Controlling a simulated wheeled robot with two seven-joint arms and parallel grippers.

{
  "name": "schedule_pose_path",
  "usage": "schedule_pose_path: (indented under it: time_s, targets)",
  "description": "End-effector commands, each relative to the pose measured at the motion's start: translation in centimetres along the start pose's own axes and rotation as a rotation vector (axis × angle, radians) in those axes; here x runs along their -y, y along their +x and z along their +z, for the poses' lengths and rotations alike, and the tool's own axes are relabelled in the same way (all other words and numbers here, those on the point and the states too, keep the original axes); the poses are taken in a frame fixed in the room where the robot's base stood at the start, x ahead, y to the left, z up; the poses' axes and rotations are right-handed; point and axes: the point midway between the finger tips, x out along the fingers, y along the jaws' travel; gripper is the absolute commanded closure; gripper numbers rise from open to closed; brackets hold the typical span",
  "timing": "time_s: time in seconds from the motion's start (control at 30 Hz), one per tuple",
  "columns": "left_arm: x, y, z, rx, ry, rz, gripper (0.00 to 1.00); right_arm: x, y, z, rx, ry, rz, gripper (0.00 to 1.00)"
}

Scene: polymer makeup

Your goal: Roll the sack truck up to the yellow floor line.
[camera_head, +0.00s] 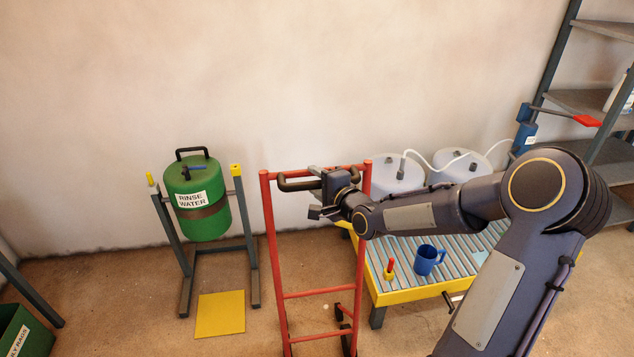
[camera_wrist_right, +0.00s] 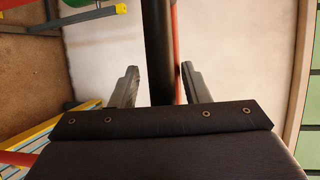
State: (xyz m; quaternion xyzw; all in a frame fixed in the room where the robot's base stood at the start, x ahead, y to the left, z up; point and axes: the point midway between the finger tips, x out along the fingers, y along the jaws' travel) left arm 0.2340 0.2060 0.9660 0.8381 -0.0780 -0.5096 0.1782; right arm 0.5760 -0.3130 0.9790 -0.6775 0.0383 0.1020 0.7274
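The sack truck (camera_head: 271,225) is a red tube frame standing upright in the middle of the head view, with a black handle (camera_head: 293,186) near its top. Its lower end runs out of the picture. My right gripper (camera_head: 316,192) is at the handle. In the right wrist view, the black handle bar (camera_wrist_right: 157,45) stands between the two spread fingers (camera_wrist_right: 160,85), with gaps beside it. A red tube (camera_wrist_right: 177,50) shows close to the right finger. No yellow floor line is clearly seen. My left gripper is not in view.
A green rinse water drum (camera_head: 197,214) hangs in a stand at the left, with a yellow square (camera_head: 220,313) on the floor before it. A yellow-edged roller table (camera_head: 415,293) with a blue mug (camera_head: 428,260) stands close right of the truck. Shelves (camera_head: 580,102) are at far right.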

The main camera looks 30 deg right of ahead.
Motion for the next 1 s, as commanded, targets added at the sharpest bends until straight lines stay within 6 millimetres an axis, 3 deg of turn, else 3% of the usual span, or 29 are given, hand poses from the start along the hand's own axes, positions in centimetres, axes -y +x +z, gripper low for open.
schedule_pose_path:
  time_s: [0.27,0.7,1.0]
  targets:
    - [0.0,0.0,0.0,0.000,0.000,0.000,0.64,0.2,-0.6,-0.1,-0.002,-0.003,-0.004,0.59]
    - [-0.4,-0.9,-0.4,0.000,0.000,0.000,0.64,0.1,-7.2,-0.1,-0.003,-0.002,0.000,0.59]
    - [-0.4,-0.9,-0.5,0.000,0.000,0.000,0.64,0.0,-7.8,0.0,0.000,0.000,-0.001,0.59]
